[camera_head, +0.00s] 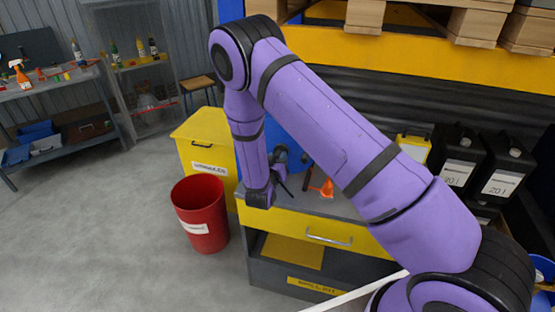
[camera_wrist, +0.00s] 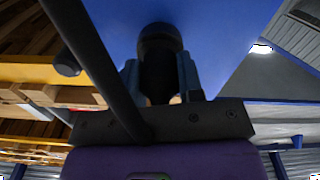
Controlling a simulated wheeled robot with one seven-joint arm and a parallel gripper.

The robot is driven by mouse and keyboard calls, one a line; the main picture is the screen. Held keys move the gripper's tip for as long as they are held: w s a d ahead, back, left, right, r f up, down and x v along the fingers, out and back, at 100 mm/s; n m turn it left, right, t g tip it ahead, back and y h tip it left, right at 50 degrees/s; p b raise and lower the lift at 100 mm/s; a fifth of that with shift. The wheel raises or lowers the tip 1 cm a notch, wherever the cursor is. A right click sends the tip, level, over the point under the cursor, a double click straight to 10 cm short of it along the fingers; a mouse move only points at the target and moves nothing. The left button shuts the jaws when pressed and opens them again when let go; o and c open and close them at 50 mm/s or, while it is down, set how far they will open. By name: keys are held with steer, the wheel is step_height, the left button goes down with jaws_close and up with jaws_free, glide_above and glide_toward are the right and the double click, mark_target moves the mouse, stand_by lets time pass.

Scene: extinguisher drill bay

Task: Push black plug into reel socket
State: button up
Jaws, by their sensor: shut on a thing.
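My gripper (camera_wrist: 159,78) is shut on a dark, round-ended piece, which I take to be the black plug (camera_wrist: 159,42), in the middle of the wrist view. A blue surface (camera_wrist: 215,35) fills the space behind the plug, and a blue body (camera_head: 287,145) shows partly behind my arm in the head view. I take this to be the reel. In the head view my gripper (camera_head: 281,160) is small and dark in front of it, above the workbench. I cannot make out the socket, or whether the plug touches anything. A dark rod or cable (camera_wrist: 95,65) crosses the wrist view.
The grey bench top (camera_head: 345,207) has a yellow drawer front (camera_head: 290,225) and holds an orange item (camera_head: 327,188). A red bin (camera_head: 201,222) and a yellow bin (camera_head: 198,140) stand left. Black canisters (camera_head: 458,160) stand right. Open floor lies at left.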

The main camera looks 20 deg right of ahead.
steer(key=shift+w+d, duration=0.1)
steer(key=o, duration=1.1)
steer(key=shift+v, duration=4.5)
